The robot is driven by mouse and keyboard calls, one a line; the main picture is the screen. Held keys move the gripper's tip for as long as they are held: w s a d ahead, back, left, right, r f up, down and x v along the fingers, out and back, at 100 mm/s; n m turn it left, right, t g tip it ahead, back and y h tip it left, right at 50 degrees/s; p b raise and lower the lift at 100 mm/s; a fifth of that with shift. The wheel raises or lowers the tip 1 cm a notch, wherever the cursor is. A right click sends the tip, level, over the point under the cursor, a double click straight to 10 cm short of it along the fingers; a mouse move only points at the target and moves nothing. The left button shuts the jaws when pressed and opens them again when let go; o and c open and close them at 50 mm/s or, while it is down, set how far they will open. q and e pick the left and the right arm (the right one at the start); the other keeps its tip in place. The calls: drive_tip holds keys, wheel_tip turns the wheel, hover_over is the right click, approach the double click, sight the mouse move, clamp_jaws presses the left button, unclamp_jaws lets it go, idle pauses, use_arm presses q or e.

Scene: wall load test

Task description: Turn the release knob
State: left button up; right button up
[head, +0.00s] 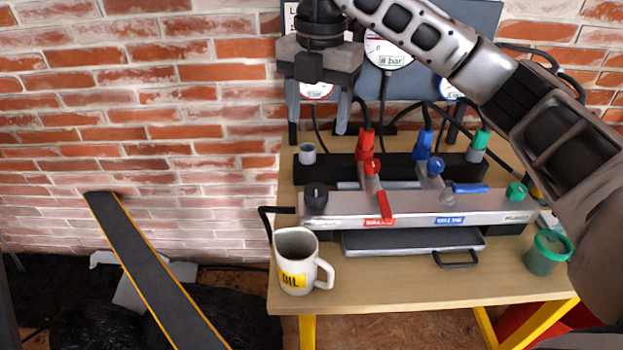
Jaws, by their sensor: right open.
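A silver rig (345,207) stands on a wooden table. A round black knob (316,196) sits on its left end and a green knob (517,190) on its right end. I cannot tell from any label which is the release knob. A red lever (384,205) and a blue lever (470,188) lie between them. My right gripper (318,128) reaches in from the upper right. It is open and empty, fingers pointing down, above the black knob and apart from it. My left gripper is not in view.

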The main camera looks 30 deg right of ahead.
sight(316, 190)
wheel_tip(316, 190, down, 16)
drive_tip(key=shift+r, duration=0.15)
idle(0.3)
drive_tip(key=c, duration=1)
